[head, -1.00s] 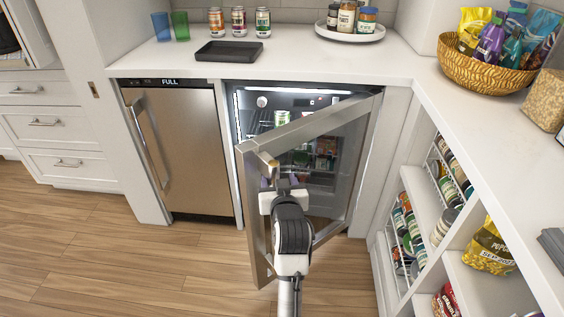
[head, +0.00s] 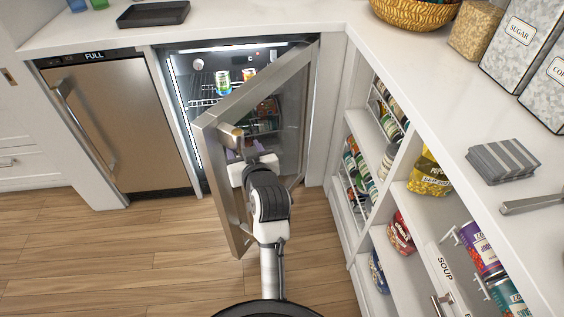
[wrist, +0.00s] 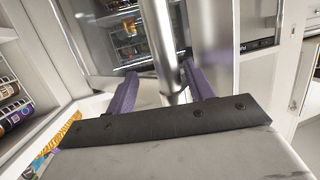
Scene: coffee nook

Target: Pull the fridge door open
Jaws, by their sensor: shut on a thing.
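The fridge door (head: 267,98), glass in a steel frame, stands partly open, swung out from its hinge side at the right. The lit fridge interior (head: 205,80) with wire shelves and cans shows behind it. My gripper (head: 240,160) is at the door's free side, shut on the steel bar handle (head: 230,135). In the wrist view, the purple fingers of my gripper (wrist: 162,88) are on either side of the handle (wrist: 158,35). My gripper hides the handle's lower part in the head view.
A second steel appliance (head: 120,130) is closed at the left. Open pantry shelves (head: 350,225) with cans and bags stand close on the right, under a white counter (head: 420,110). Wooden floor (head: 120,255) is clear at the lower left.

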